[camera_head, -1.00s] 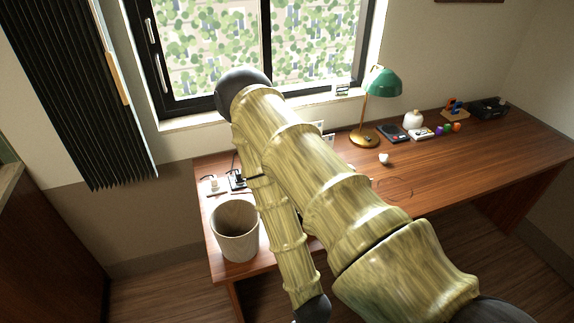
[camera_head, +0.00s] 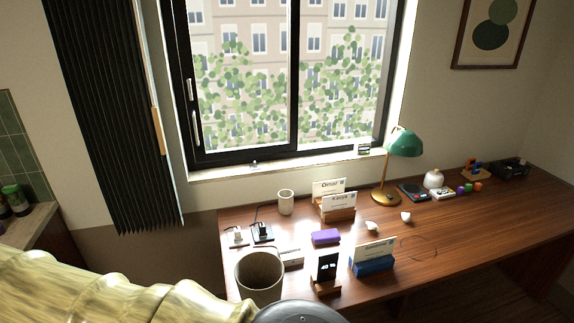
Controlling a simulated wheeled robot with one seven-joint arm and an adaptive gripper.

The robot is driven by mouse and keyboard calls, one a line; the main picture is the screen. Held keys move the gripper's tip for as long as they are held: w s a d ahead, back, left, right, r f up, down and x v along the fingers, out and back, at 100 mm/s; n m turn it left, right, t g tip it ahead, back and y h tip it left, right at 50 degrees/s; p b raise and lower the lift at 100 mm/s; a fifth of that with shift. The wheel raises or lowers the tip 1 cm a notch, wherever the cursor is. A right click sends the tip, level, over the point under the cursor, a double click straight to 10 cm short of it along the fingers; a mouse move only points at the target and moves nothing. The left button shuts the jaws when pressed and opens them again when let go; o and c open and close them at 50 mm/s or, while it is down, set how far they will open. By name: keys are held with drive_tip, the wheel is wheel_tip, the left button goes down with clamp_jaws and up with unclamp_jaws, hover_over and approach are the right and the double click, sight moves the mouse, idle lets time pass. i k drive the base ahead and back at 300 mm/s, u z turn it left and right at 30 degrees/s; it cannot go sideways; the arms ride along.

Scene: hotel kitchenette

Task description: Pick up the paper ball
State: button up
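Two small white things lie on the wooden desk in front of the lamp. One (camera_head: 406,217) is to the right, and the other (camera_head: 371,226) is to the left behind the name-card stand. Either could be the paper ball; they are too small to tell which. Both appear uncovered by my arm. My arm crosses the lower left of the picture, and my gripper is out of view.
The desk (camera_head: 455,235) holds a bin (camera_head: 260,275), a cup (camera_head: 286,202), name cards on a blue stand (camera_head: 373,265), a purple block (camera_head: 325,237), a phone on a stand (camera_head: 327,266) and a green lamp (camera_head: 403,142). Its right front is mostly clear.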

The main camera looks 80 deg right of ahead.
sight(371, 225)
drive_tip(key=u, duration=0.45)
drive_tip(key=k, duration=2.2)
drive_tip(key=z, duration=0.95)
